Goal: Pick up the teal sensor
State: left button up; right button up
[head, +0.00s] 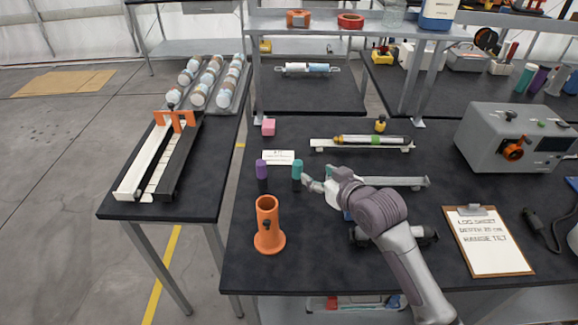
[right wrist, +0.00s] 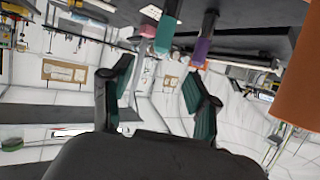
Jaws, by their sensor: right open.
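The teal sensor (head: 297,169) stands upright on the dark bench, with a teal top and a black lower part. My right gripper (head: 312,184) is just to its right in the head view. In the right wrist view the right gripper (right wrist: 158,82) is open with its fingers wide apart. The teal sensor (right wrist: 165,34) shows beyond the fingertips, in the upper middle of that view, with nothing between the fingers. I cannot tell whether the gripper touches it. My left gripper is not in view.
A similar purple sensor (head: 262,170) stands left of the teal one; it also shows in the right wrist view (right wrist: 201,50). An orange tube holder (head: 268,228) stands in front. A white card (head: 278,157) and pink cube (head: 268,127) lie behind. A clipboard (head: 488,240) lies right.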

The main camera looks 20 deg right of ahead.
aim_at(300, 167)
jog(key=x, duration=0.5)
jog(key=shift+p, duration=0.35)
jog(key=p+x, duration=0.1)
jog(key=x, duration=0.2)
jog(key=shift+w+a+f, duration=0.15)
jog(key=shift+w+f, duration=0.1)
jog(key=x, duration=0.3)
jog(key=shift+s+f, duration=0.1)
jog(key=shift+f, duration=0.1)
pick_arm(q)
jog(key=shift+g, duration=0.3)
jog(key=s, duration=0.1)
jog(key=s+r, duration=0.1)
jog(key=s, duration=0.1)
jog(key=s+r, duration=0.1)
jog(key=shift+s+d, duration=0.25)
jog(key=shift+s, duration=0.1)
pick_arm(e)
jog(key=shift+c, duration=0.3)
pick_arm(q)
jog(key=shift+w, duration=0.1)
pick_arm(e)
grip_shut()
